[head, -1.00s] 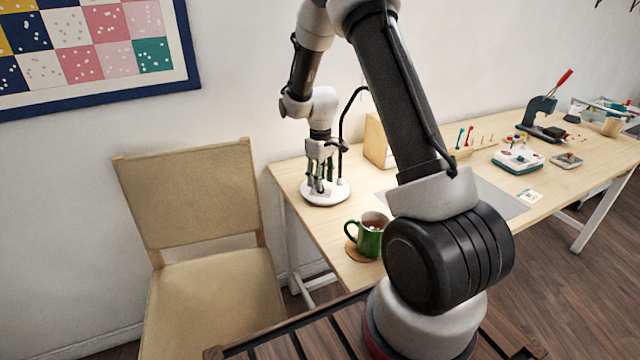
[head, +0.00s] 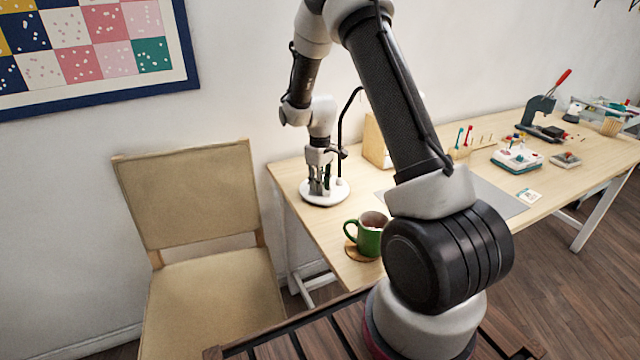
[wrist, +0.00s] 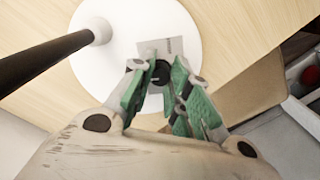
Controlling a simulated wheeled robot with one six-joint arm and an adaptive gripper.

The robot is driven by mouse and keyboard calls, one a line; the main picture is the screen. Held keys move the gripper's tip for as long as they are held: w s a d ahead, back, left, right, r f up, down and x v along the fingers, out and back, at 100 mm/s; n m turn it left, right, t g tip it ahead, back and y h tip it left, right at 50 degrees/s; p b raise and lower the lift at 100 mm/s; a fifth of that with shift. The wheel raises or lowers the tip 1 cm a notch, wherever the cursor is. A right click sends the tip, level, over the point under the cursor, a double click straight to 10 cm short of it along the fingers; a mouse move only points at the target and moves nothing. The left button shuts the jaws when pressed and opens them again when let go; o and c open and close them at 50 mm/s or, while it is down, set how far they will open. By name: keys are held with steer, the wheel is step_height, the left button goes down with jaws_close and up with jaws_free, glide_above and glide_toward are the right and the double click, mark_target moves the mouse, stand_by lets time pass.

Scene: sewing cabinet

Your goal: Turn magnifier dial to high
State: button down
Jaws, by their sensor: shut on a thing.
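The magnifier's white round base (head: 338,198) stands at the left end of the table. It fills the upper middle of the wrist view (wrist: 115,60). A grey plate (wrist: 174,45) with a small dark mark lies on it. The black dial (wrist: 160,73) sits by this plate, between my fingertips. My gripper (wrist: 160,78) points down over the base and is shut on the dial. Its green fingers hide the dial's sides, and I cannot read its setting. In the head view my gripper (head: 319,188) covers the dial.
The magnifier's black stem (wrist: 50,60) rises close beside my gripper. A green mug (head: 369,238) stands near the table's front edge. A wooden box (head: 375,142) is behind, to the right. A chair (head: 195,200) stands left of the table.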

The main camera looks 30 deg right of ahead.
steer(key=shift+m, duration=0.4)
steer(key=m, duration=1.9)
stand_by(0.5)
stand_by(0.5)
steer(key=c, duration=1.3)
jaws_free()
